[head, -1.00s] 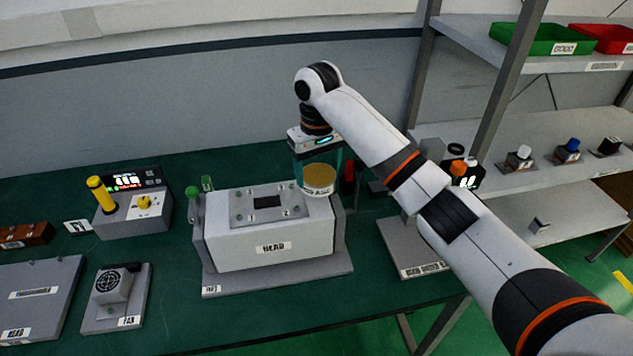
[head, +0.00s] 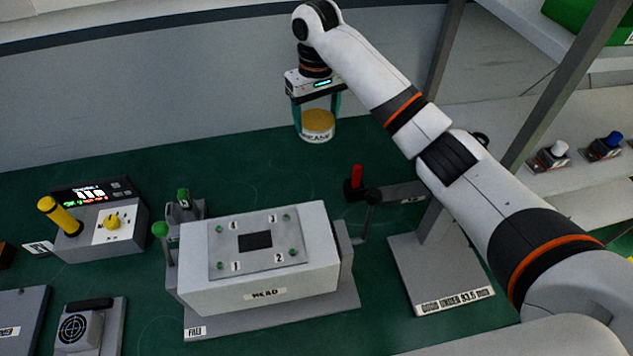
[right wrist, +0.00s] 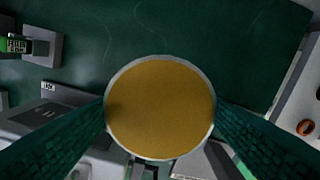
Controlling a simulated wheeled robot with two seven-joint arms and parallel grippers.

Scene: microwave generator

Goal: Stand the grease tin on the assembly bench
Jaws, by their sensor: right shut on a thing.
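The grease tin (head: 317,124) is a short round tin with a mustard-yellow top and a pale labelled side. My right gripper (head: 317,108) is shut on it, with one teal finger on each side. In the right wrist view the tin's round yellow top (right wrist: 160,108) fills the middle between the fingers. The tin is upright over the back of the green assembly bench (head: 250,165), behind the grey HEAD block. I cannot tell whether its base touches the bench. My left gripper is not in view.
The grey HEAD block (head: 262,258) stands on its fixture at the centre. A control box (head: 100,225) is at the left. The bench around the tin is clear.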

